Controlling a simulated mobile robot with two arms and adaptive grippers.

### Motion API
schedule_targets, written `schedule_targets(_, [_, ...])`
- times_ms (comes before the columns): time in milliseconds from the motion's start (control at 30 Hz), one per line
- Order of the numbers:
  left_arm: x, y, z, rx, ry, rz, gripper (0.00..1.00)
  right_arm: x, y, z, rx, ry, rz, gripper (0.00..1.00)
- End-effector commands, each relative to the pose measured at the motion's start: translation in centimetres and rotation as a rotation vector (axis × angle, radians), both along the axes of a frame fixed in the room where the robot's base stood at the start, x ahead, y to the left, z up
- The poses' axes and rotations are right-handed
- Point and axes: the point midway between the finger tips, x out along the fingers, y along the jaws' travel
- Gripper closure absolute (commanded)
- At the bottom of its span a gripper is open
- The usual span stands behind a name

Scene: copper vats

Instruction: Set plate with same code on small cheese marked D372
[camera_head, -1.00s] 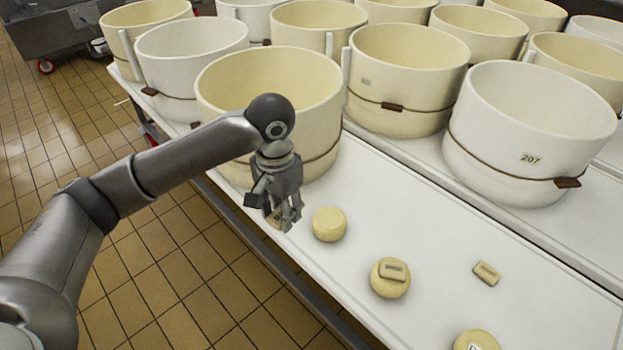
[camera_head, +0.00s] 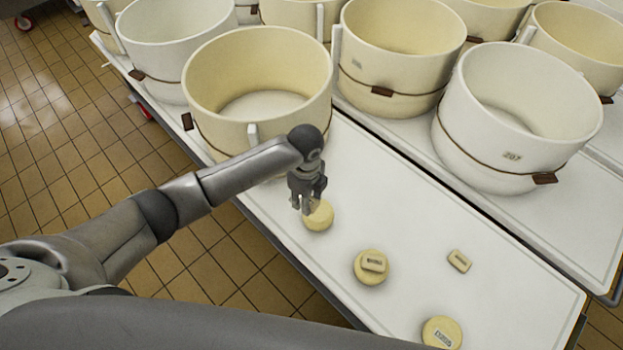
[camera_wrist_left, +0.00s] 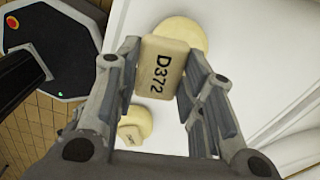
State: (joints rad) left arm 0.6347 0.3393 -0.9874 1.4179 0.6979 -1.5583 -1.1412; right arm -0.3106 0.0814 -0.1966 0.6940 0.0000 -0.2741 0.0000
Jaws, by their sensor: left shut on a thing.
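My left gripper (camera_head: 306,206) is shut on a small pale plate marked D372 (camera_wrist_left: 164,68), read clearly in the left wrist view. In the head view the gripper is at the far-left small cheese (camera_head: 320,218), partly covering it. This cheese shows behind the plate in the left wrist view (camera_wrist_left: 184,33); I see no code on it, and cannot tell whether the plate touches it. A second small cheese (camera_head: 366,279) bears a plate (camera_head: 374,262). A third cheese (camera_head: 432,326) at the front has a label or plate with unreadable print. My right gripper is not in view.
A loose plate (camera_head: 459,260) lies on the white table (camera_head: 400,205), its code unreadable. Large cream and white vats stand behind, including a cream one (camera_head: 215,125) close to my left arm and a white one marked 207 (camera_head: 480,145). Tiled floor lies left.

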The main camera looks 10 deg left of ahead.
Motion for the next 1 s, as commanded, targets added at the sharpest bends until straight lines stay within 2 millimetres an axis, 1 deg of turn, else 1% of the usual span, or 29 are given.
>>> schedule_targets(33, [-0.4, -0.3, 0.1, -0.001, 0.003, -0.046, 0.87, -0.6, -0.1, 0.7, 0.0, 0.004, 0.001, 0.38])
schedule_targets(100, [-0.6, -0.4, -0.2, -0.001, 0.003, -0.1, 0.87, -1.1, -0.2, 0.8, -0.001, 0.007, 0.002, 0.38])
schedule_targets(200, [-0.8, -0.5, -0.6, -0.001, 0.001, -0.147, 0.87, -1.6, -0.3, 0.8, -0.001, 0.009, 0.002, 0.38])
schedule_targets(367, [-0.9, -0.6, -1.1, -0.002, 0.0, -0.17, 0.87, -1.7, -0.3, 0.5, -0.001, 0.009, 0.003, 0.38])
schedule_targets(567, [-0.8, -0.6, -2.2, -0.001, -0.001, -0.169, 0.87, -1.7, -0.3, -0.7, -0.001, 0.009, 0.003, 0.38])
schedule_targets(1000, [-0.8, -0.5, -6.1, 0.0, -0.001, -0.167, 0.87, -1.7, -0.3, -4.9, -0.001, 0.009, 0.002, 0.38])
